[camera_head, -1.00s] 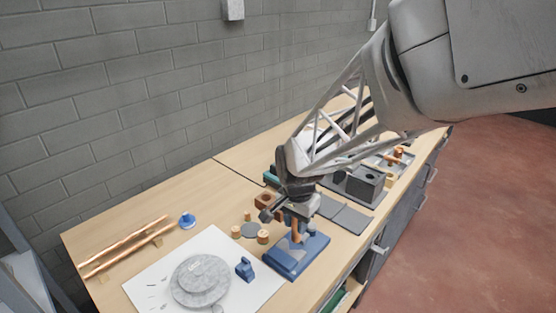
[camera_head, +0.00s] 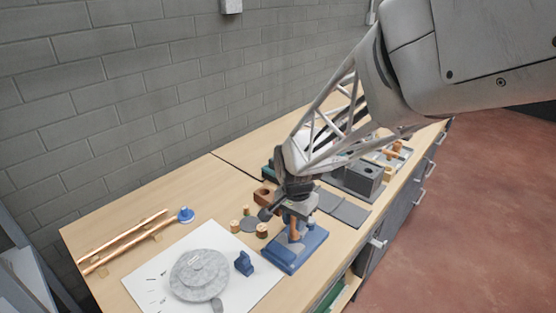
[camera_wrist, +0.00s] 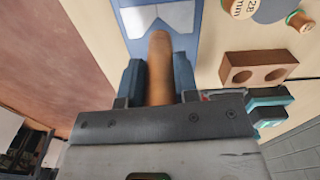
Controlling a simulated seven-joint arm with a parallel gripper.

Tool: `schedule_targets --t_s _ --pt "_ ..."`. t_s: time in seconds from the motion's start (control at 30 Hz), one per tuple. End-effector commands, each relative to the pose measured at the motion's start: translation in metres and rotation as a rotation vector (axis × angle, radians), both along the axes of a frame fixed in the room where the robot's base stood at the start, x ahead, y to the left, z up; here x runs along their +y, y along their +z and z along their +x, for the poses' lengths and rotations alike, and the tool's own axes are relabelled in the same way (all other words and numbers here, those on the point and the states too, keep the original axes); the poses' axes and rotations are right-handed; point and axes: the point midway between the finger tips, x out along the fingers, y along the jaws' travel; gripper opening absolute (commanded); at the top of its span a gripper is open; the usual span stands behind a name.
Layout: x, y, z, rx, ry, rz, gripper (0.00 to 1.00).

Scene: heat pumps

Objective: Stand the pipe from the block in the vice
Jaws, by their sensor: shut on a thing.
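My gripper (camera_head: 294,216) is shut on the copper-coloured pipe (camera_head: 295,232), which points down, roughly upright, over the blue vice (camera_head: 283,262). In the wrist view the pipe (camera_wrist: 160,70) sits between my two fingers (camera_wrist: 158,82). Its far end overlaps the pale V-notched jaws of the vice (camera_wrist: 184,20). Whether the pipe touches the vice or sits inside its notch I cannot tell. A brown block with two holes (camera_wrist: 258,68) lies beside the vice and is partly hidden behind my gripper in the head view (camera_head: 264,195).
A dark block with a hole (camera_head: 362,178) and flat grey plates (camera_head: 348,214) lie to the right. Small copper fittings (camera_head: 262,230) and a blue clamp-like piece (camera_head: 244,263) are left of the vice. Long copper pipes (camera_head: 130,240) lie far left, beyond a white sheet with a grey disc (camera_head: 199,273).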

Motion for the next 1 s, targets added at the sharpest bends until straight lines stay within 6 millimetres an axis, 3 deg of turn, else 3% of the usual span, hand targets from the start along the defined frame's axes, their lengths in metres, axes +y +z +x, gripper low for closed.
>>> schedule_targets --t_s 1.0 --pt "0.0 -0.014 0.0 0.0 0.0 0.0 0.05"
